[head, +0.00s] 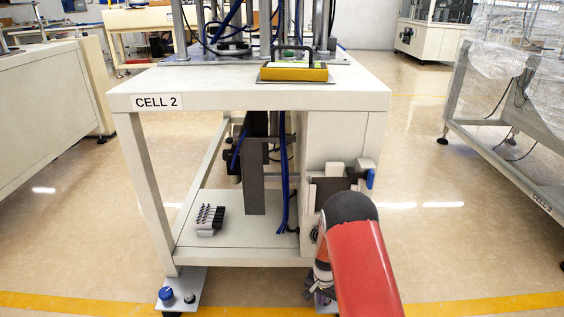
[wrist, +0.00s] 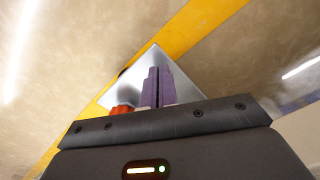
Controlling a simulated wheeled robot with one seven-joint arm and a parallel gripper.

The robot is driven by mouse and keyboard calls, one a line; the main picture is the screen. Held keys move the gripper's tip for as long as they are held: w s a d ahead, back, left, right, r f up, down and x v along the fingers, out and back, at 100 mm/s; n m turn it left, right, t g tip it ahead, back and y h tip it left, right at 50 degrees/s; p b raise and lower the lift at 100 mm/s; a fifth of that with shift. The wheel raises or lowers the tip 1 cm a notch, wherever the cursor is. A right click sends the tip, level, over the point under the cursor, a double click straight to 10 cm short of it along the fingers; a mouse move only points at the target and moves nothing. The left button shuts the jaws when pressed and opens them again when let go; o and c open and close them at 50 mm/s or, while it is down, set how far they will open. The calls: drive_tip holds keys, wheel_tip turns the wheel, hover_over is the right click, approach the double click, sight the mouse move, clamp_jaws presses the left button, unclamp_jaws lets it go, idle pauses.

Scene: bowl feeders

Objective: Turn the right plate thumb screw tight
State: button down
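The right foot plate (wrist: 150,60) is a bright metal plate on the floor in the wrist view. An orange-red knob (wrist: 122,109) shows at its left, partly cut off by my gripper's dark body; I cannot tell if it is the thumb screw. My gripper (wrist: 157,74) points at the plate, its two purple-grey fingers close together with a narrow dark gap. Whether anything is between the tips is hidden. In the head view my gripper (head: 318,293) is low by the table's front right leg, where my red arm covers most of the plate.
The table marked CELL 2 (head: 250,97) stands above, with a yellow block (head: 293,73) on top. The left foot plate (head: 182,290) carries a blue knob (head: 166,293) and a small dark one. A grey rack (head: 207,222) sits on the lower shelf.

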drive_tip(key=shift+w+a, duration=0.1)
drive_tip(key=shift+w, duration=0.25)
drive_tip(key=shift+a, duration=0.1)
idle(0.3)
drive_tip(key=shift+s+a, duration=0.2)
drive_tip(key=shift+s, duration=0.05)
wheel_tip(320, 180, up, 6)
drive_tip(key=p, duration=0.3)
drive_tip(key=shift+s, duration=0.1)
